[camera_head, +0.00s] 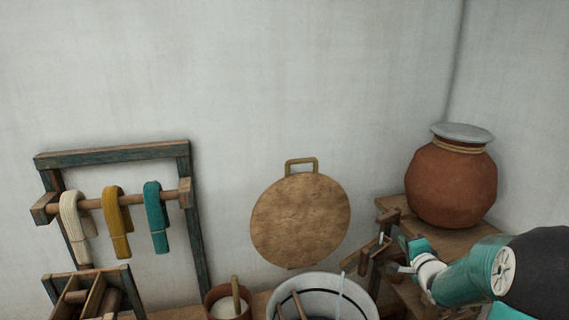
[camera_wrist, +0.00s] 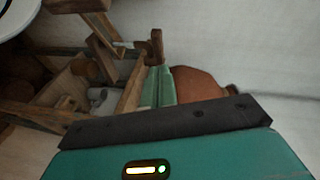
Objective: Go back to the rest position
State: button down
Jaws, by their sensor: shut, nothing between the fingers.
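My arm reaches in from the lower right in the head view, and my gripper (camera_head: 410,247) is at its end, in front of the wooden stand. In the wrist view my gripper (camera_wrist: 158,86) shows as narrow teal fingers beyond the dark bar of the hand. The fingers are together and hold nothing. They are seen against the edge of the wooden stand, with the clay pot behind. I cannot tell whether they touch the wood.
The lidded clay pot (camera_head: 450,185) stands on the wooden stand (camera_head: 400,212) at the right. A white basin (camera_head: 366,297) and a small brown pot (camera_head: 213,294) are low in front. A round board (camera_head: 300,222) leans on the wall. A rack (camera_head: 115,153) holds yarn hanks at left.

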jog(key=s+a+r+n+g+h, duration=0.2)
jog(key=s+a+r+n+g, duration=0.3)
jog(key=s+a+r+n, duration=0.4)
jog(key=s+a+n+g+y, duration=0.1)
jog(key=s+a+n+g, duration=0.1)
jog(key=s+a, duration=0.5)
jog(key=s+a+f+n+g+y, duration=0.1)
jog(key=s+a+n+g, duration=0.2)
jog(key=s, duration=1.3)
jog(key=a+n, duration=0.2)
jog(key=a, duration=0.3)
jog(key=shift+a+f+y, duration=0.15)
jog(key=shift+a+y, duration=0.15)
jog(key=shift+y, duration=0.1)
